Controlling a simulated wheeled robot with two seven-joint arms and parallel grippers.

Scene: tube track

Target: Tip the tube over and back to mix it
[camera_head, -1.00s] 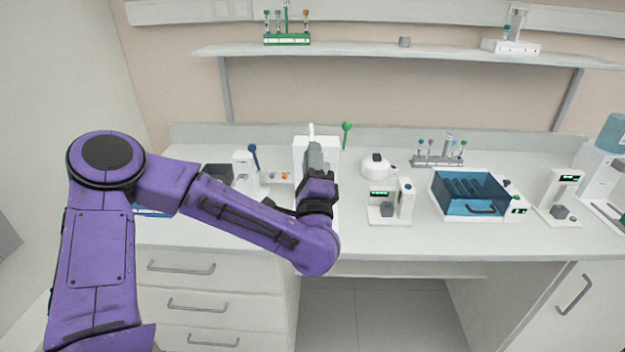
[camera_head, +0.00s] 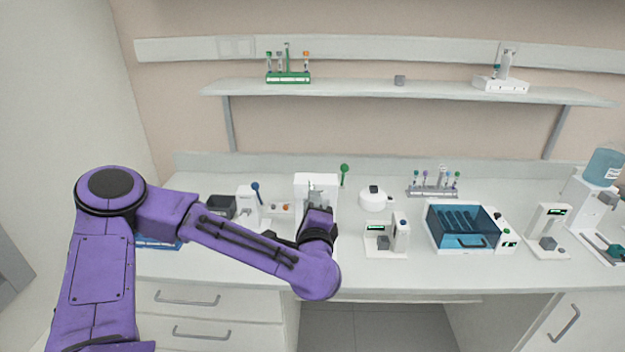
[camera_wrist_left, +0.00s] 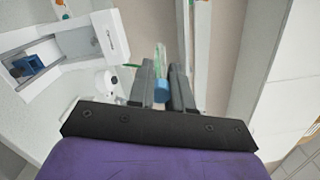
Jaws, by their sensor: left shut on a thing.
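My left gripper (camera_head: 317,190) is in front of a white bench device (camera_head: 302,181) at the middle left of the bench. In the left wrist view the gripper (camera_wrist_left: 162,76) is shut on a clear tube (camera_wrist_left: 160,54) with a blue cap (camera_wrist_left: 161,91). The cap sits between the fingers, on the palm side, and the clear end points away from the palm. In the head view the tube is too small to make out, and I cannot tell its exact tilt. My right gripper is not in view.
Green (camera_head: 288,78) and grey (camera_head: 433,191) tube racks stand on the shelf and bench. A white round-topped device (camera_head: 373,199), a small display device (camera_head: 385,239) and a blue-lidded bath (camera_head: 462,228) stand to the right. The front bench strip is mostly clear.

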